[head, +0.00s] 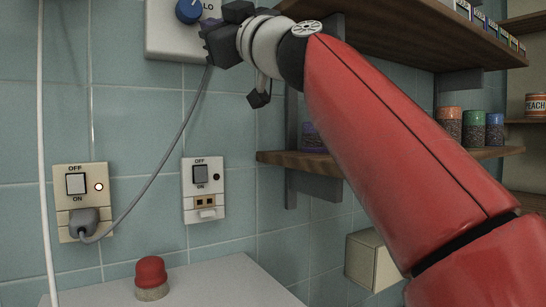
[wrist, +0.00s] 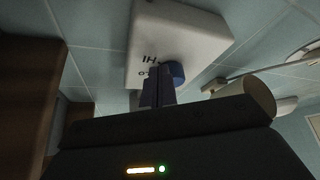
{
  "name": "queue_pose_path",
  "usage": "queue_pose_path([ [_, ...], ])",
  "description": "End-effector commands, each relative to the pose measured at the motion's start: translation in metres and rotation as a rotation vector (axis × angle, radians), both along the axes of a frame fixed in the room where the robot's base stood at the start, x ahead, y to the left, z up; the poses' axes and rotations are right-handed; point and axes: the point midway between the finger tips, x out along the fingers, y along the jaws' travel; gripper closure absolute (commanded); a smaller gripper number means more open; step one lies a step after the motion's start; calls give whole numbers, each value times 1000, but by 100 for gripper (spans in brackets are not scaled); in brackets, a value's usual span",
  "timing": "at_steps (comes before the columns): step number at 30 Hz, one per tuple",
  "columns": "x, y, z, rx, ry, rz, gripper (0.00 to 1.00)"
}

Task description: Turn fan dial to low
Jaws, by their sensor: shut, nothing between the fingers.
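The fan dial (head: 188,10) is a round blue knob on a white control box (head: 158,42) on the tiled wall, cut off by the top of the head view. "LO" is printed to its right. My gripper (head: 205,30) is at the lower right of the dial. In the wrist view the white box (wrist: 185,25) and the blue dial (wrist: 177,71) lie just beyond my shut, empty fingers (wrist: 158,88), which overlap the dial's left side. I cannot tell whether they touch it. Where the dial points is unclear.
A grey cord runs from the box to a plug (head: 84,222) below the left switch (head: 76,184). A second switch (head: 200,175) is to its right. A red button (head: 150,271) sits on a white surface below. Wooden shelves (head: 400,35) with jars stand right, behind my arm.

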Motion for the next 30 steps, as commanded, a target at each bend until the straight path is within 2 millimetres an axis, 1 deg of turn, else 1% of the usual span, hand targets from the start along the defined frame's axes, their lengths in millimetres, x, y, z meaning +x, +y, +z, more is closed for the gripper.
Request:
queue_pose_path([
  [6, 4, 2, 0, 0, 0, 0, 100],
  [30, 1, 6, 4, 0, -1, 1, 100],
])
